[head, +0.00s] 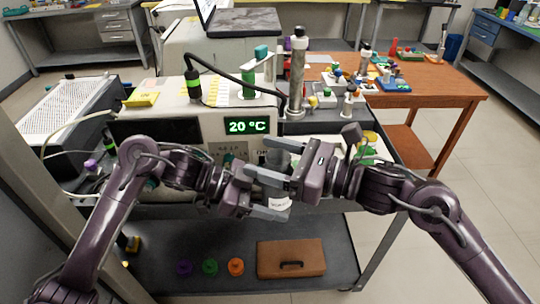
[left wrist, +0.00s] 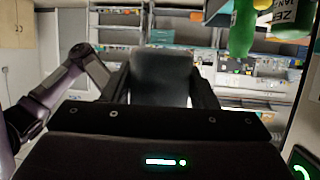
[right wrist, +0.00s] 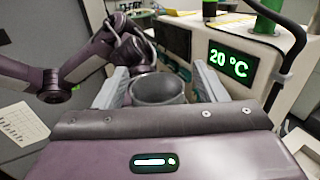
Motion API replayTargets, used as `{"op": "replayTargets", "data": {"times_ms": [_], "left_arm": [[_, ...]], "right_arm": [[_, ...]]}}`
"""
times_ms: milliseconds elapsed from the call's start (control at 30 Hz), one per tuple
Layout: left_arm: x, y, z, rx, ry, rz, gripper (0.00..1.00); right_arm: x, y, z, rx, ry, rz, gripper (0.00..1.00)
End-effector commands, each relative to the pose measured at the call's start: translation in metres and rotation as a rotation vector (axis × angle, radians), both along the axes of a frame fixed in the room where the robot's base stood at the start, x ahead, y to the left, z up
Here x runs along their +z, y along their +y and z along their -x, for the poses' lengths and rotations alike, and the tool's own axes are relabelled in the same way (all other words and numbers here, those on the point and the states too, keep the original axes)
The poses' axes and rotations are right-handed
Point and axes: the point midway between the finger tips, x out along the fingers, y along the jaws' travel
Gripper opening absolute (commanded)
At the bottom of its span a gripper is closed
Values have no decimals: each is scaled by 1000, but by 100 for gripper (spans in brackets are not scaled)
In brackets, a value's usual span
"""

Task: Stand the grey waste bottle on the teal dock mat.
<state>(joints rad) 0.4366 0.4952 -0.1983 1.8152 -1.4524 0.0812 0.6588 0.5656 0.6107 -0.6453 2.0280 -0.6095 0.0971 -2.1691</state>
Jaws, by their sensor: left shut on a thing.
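The grey waste bottle (head: 278,158) is in front of the instrument, mostly hidden by my grippers. A white label (head: 280,203) shows low between them. My left gripper (head: 272,192) is shut on the bottle, which fills the space between its fingers in the left wrist view (left wrist: 160,76). My right gripper (head: 268,172) faces it from the right, with its fingers spread on either side of the bottle. The bottle's open round mouth shows between those fingers in the right wrist view (right wrist: 158,88). I cannot make out the teal dock mat for certain.
The instrument with the 20 °C display (head: 247,126) stands right behind the grippers. A green bottle (head: 248,84) and a tall metal cylinder (head: 298,75) stand behind. The lower shelf (head: 200,248) holds a brown case (head: 291,258) and coloured rings. A wooden table (head: 440,85) is at right.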

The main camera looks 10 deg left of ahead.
Motion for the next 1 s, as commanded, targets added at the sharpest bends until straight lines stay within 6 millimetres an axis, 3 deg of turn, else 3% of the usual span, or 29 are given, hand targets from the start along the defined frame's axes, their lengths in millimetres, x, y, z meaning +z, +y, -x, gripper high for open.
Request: {"op": "replayTargets", "data": {"times_ms": [33, 367, 400, 467, 567, 867, 1000], "left_arm": [[1, 0, 0, 0, -1, 1, 27], [0, 0, 0, -1, -1, 1, 27], [1, 0, 0, -2, -2, 1, 59], [0, 0, 0, -1, -2, 1, 67], [0, 0, 0, 0, -1, 1, 79], [1, 2, 0, 1, 0, -1, 79], [5, 14, 0, 3, -1, -3, 79]], "right_arm": [[0, 0, 0, 0, 0, 0, 58], [0, -1, -1, -2, 1, 0, 15], [1, -1, -1, -2, 0, -1, 11], [1, -1, -1, -2, 0, -1, 6], [1, -1, -1, -2, 0, -1, 6], [1, 0, 0, 0, 0, -2, 6], [1, 0, 0, 0, 0, -2, 6]]}}
